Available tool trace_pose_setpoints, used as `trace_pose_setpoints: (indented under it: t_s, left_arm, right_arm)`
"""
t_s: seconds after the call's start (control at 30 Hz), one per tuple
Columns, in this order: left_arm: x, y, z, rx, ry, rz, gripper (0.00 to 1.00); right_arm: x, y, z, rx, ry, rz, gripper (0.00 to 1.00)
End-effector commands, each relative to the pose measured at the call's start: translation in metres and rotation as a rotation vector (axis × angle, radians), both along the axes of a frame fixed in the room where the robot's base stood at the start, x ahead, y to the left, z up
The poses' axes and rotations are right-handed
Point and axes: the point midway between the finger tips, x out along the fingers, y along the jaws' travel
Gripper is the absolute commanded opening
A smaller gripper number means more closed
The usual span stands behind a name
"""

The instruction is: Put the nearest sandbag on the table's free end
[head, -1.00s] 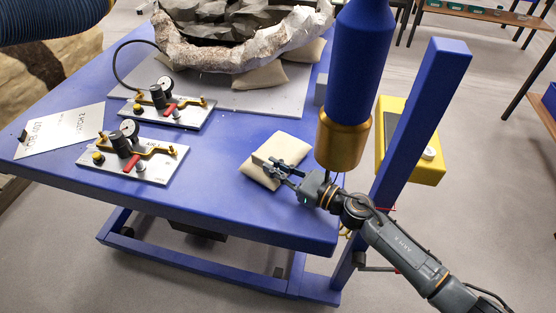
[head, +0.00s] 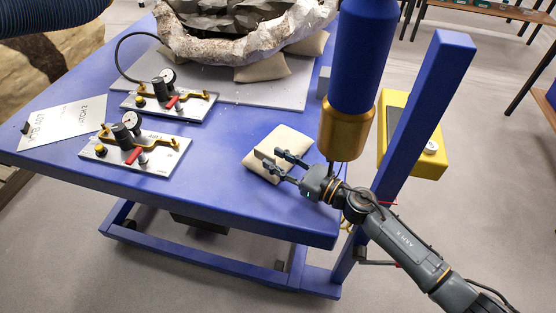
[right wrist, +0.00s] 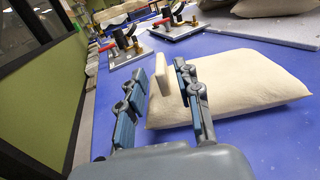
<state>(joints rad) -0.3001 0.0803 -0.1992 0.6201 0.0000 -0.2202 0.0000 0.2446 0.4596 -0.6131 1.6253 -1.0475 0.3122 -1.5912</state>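A cream sandbag (head: 284,143) lies flat on the blue table (head: 215,180), near its right front corner. A pale upright tab (head: 263,154) stands on its left part. My right gripper (head: 277,165) is open, its two fingers spread over the sandbag. In the right wrist view the sandbag (right wrist: 235,88) lies right of the fingers, and the tab (right wrist: 160,75) shows between the open fingers (right wrist: 155,85). I cannot tell whether a finger touches it. Other sandbags (head: 263,69) lie under the plaster-jacketed fossil (head: 210,48). My left gripper is not in view.
Two gauge plates (head: 135,150) (head: 168,102) and a paper sign (head: 62,123) occupy the table's left side. A blue cylinder with a gold collar (head: 343,132) hangs close to my right gripper. A blue post (head: 425,125) and yellow box (head: 430,160) stand right. The front strip is clear.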

Motion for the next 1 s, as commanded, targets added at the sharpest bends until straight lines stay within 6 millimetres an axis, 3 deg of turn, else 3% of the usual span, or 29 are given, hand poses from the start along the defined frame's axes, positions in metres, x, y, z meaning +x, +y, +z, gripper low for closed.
trace_pose_setpoints:
  t_s: [0.5,0.7,1.0]
  left_arm:
    - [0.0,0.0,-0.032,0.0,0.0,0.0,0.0]
    - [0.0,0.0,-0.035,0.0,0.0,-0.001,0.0]
    - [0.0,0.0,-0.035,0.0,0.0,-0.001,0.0]
  right_arm:
    - [-0.064,-0.078,-0.005,-0.002,0.003,0.0,0.34]
    - [-0.074,-0.089,-0.002,-0.002,0.003,0.0,0.34]
    - [-0.074,-0.09,-0.001,0.0,0.001,0.0,0.34]
